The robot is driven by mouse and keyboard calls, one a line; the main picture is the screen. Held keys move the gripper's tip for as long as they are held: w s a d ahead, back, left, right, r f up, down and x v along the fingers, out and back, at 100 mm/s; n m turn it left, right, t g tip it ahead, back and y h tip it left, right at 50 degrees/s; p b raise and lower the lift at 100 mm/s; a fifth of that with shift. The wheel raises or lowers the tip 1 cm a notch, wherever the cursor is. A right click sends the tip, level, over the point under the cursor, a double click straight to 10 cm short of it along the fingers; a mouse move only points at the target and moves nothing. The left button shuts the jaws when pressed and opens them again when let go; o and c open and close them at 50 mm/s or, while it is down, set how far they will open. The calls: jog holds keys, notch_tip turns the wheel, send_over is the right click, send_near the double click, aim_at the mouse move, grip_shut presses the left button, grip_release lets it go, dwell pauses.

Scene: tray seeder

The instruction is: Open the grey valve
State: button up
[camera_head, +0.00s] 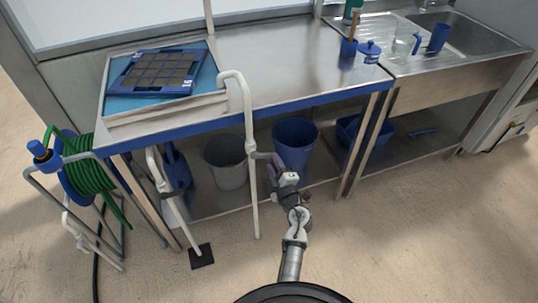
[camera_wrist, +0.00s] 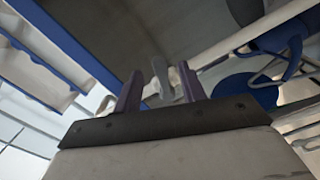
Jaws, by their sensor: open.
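A white standing pipe (camera_head: 253,200) rises in front of the bench and bends over its edge. The grey valve (camera_head: 262,156) shows as a small grey handle sticking out to the right from this pipe, below the bench edge. My gripper (camera_head: 274,166) is right beside it, partly covering it. In the wrist view my gripper (camera_wrist: 159,70) has its two purple-grey fingers apart. A grey, rounded bar, seemingly the valve handle (camera_wrist: 161,78), shows in the gap between them. I cannot tell whether either finger touches it.
The steel bench (camera_head: 285,65) with its blue edge is above my gripper. A blue bin (camera_head: 296,140) and a grey bin (camera_head: 226,160) stand under it. A seed tray (camera_head: 157,72) lies on top. A green hose reel (camera_head: 85,175) and another white pipe (camera_head: 172,205) are left.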

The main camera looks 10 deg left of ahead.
aim_at(270, 157)
jog(key=shift+x, duration=2.3)
grip_shut()
